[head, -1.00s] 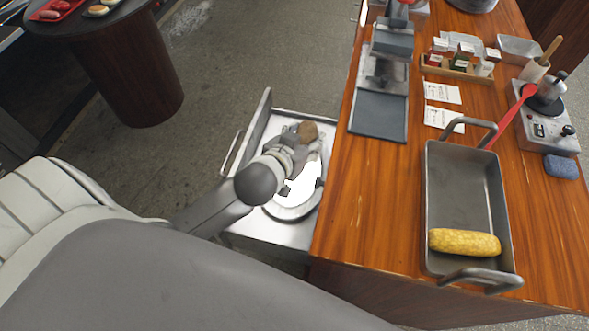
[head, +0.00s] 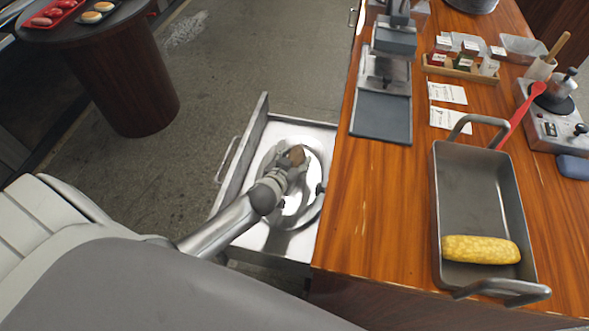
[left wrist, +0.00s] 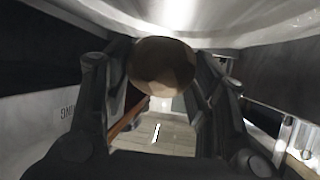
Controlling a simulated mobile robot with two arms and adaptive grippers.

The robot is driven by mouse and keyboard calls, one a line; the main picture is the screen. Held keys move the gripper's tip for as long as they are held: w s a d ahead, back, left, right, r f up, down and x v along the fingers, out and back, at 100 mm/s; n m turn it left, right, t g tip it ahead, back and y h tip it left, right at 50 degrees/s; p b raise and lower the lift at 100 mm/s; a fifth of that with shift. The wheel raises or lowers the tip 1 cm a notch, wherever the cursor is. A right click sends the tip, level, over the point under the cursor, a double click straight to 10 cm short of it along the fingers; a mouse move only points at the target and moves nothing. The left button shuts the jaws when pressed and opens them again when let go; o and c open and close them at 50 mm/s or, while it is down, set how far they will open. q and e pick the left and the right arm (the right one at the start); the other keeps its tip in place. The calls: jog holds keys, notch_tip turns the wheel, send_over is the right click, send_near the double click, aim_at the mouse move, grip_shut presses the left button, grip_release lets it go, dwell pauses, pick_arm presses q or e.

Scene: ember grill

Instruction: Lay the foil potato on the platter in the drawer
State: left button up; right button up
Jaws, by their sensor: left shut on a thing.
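The potato (head: 297,154) looks like a brown lump; I cannot make out foil on it. My left gripper (head: 290,163) is shut on it, over the far part of the platter. The round, shiny platter (head: 312,206) lies in the open drawer (head: 262,238), partly hidden by my left arm. In the left wrist view, the potato (left wrist: 162,66) sits between the two fingers (left wrist: 160,82), close to the pale curved platter (left wrist: 205,22). I cannot tell whether the potato touches the platter. My right gripper is not in view.
The wooden counter (head: 370,210) borders the drawer on the right. It holds a metal pan (head: 475,190) with a corn cob (head: 480,249), a dark board (head: 381,117) and a condiment rack (head: 460,70). A round table (head: 100,25) with food stands at upper left.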

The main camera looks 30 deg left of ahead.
pick_arm(q)
jog(key=shift+f, duration=1.65)
jog(key=shift+f+b, duration=0.15)
jog(key=shift+b, duration=0.2)
jog(key=o, duration=1.6)
jog(key=shift+s+r, duration=0.1)
jog(key=shift+r, duration=0.15)
jog(key=v, duration=1.1)
jog(key=shift+s+r+p, duration=0.25)
jog(key=shift+s+p, duration=0.05)
jog(key=shift+s, duration=0.05)
jog(key=shift+s+f, duration=0.1)
